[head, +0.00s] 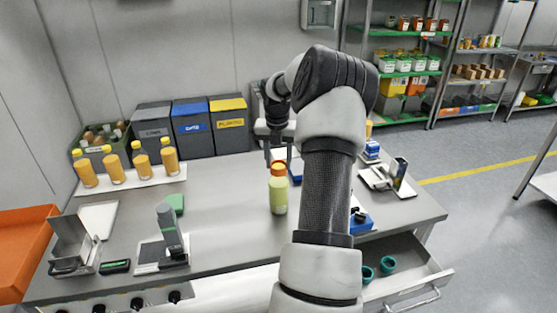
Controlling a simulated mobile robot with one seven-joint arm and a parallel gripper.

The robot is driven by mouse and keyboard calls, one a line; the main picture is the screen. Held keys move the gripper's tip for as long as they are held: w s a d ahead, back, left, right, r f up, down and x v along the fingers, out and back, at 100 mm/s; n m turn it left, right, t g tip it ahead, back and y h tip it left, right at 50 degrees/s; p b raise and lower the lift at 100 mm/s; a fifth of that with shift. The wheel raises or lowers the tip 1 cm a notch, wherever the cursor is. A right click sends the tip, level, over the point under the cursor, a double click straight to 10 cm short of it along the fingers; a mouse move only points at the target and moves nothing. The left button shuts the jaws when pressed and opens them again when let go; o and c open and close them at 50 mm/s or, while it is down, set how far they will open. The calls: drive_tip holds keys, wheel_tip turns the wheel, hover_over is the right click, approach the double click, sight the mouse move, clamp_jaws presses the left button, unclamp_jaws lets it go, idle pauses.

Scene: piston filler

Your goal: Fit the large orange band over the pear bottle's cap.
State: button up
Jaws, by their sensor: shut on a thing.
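The pear bottle (279,197) stands upright on the grey table, pale yellow-green with an orange-red top (278,169). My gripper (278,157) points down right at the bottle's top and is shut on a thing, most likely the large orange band. At this size I cannot tell the band from the orange-red cap. I also cannot tell whether the band is around the cap or just above it. My arm hides part of the table to the right of the bottle.
Several orange bottles (141,161) stand on a white board at the left. Three bins (192,127) line the back. A grey stand device (168,233) is at front left. An open drawer at front right holds teal rings (388,264).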

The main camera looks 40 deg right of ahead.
drive_tip(key=shift+f, duration=0.2)
drive_tip(key=o, duration=1.1)
drive_tip(key=shift+c, duration=0.2)
drive_tip(key=shift+r+p, duration=3.1)
drive_tip(key=shift+r, duration=1.4)
